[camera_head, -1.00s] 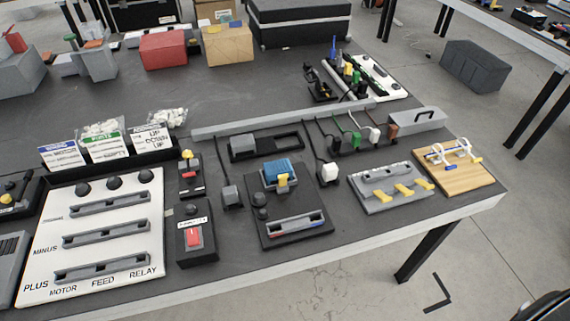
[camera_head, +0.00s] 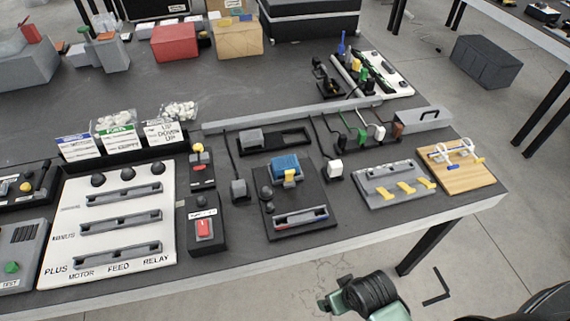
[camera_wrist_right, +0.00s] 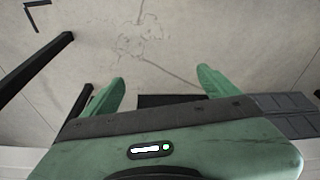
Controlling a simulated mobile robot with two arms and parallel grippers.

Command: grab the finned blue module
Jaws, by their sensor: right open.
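The finned blue module (camera_head: 284,165) sits on a dark board (camera_head: 312,205) in the middle of the table, with a yellow piece (camera_head: 291,177) at its front. In the head view my right arm shows at the bottom, below the table's front edge and apart from the module. In the right wrist view my right gripper (camera_wrist_right: 160,90) is open, its two green fingers spread and empty over the concrete floor. The module is not in the wrist view. My left gripper is not in view.
A white panel (camera_head: 110,240) with grey rails lies to the left of a small box with a red switch (camera_head: 204,228). A grey block with yellow tabs (camera_head: 378,172) and a wooden board (camera_head: 480,178) lie to the right. A long grey bar (camera_head: 300,115) runs behind.

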